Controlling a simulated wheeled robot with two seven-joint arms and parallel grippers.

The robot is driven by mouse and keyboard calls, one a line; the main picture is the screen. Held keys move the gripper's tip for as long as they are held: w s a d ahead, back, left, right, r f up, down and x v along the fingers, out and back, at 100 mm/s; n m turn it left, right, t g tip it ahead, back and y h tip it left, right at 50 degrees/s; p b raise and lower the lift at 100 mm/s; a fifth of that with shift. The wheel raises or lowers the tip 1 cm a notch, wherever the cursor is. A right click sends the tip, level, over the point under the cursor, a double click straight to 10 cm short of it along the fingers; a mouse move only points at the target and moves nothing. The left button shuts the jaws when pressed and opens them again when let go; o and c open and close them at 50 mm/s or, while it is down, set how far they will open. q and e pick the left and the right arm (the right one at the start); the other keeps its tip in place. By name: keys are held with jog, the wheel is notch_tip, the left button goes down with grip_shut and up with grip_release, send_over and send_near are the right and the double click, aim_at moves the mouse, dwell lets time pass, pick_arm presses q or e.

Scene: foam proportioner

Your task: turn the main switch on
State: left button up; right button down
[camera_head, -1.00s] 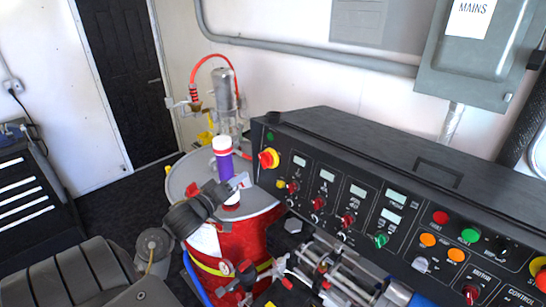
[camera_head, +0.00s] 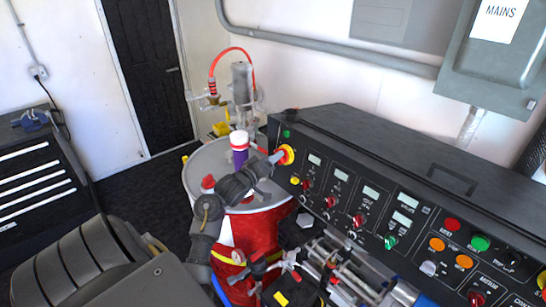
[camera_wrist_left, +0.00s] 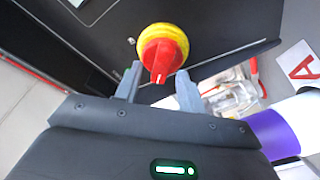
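The main switch is a red rotary knob on a yellow ring at the left end of the black control panel; in the head view only its yellow ring (camera_head: 288,154) shows clearly. In the left wrist view the red knob (camera_wrist_left: 160,55) is plain, with its pointed end toward the gripper. My left gripper (camera_head: 272,159) is right in front of the switch. In the left wrist view its two fingers (camera_wrist_left: 158,80) are apart, one on each side of the knob's near end. I cannot tell whether they touch it. My right gripper is not in view.
A red drum (camera_head: 254,228) with a grey lid stands below my left arm. A purple and white bottle (camera_head: 239,146) stands on it, close to the gripper. The panel (camera_head: 420,222) carries several other knobs and buttons. A grey MAINS box (camera_head: 500,62) hangs on the wall.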

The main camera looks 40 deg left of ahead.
pick_arm(q)
jog(key=shift+w+f, duration=0.1)
jog(key=shift+w, duration=0.2)
jog(key=shift+c, duration=0.2)
jog(key=shift+s, duration=0.1)
grip_shut()
jog(key=shift+m, duration=0.4)
jog(key=shift+m+g+h+b, duration=0.1)
jog(key=shift+m+h+b, duration=1.2)
jog(key=shift+m, duration=2.15)
jog(key=shift+m+g+h+b, duration=0.1)
jog(key=shift+m+h+b, duration=0.65)
jog(key=shift+m+b, duration=1.85)
jog(key=shift+m+g+h+b, duration=0.1)
jog(key=shift+m+h+b, duration=0.75)
jog(key=shift+m, duration=3.5)
